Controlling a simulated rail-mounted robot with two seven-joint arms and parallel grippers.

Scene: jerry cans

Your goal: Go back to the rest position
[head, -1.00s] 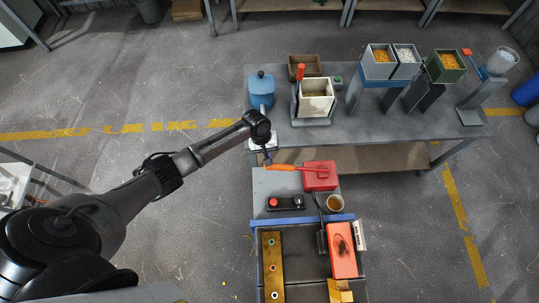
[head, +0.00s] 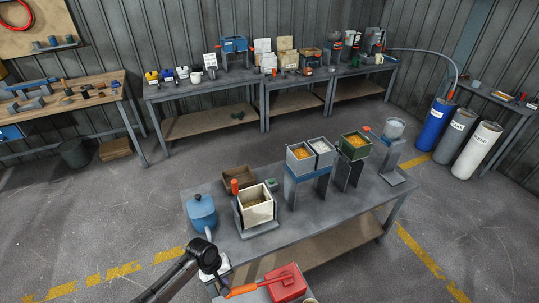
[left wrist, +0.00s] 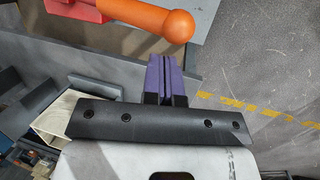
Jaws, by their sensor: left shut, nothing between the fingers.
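My left arm enters the head view at the bottom. Its gripper (head: 220,285) is low beside an orange handle (head: 242,290), near the bottom edge. In the left wrist view the purple fingers (left wrist: 166,72) are shut together with nothing between them. The orange handle also shows there (left wrist: 155,18), beyond the fingertips and apparently apart from them. A red can (head: 286,282) sits by the handle. My right gripper is in neither view.
The grey table (head: 300,228) carries a blue canister (head: 201,213), a cream open box (head: 256,207) and bins of granules (head: 301,158). Benches with supplies line the back wall. Gas cylinders (head: 436,124) stand at the right. Open floor surrounds the table.

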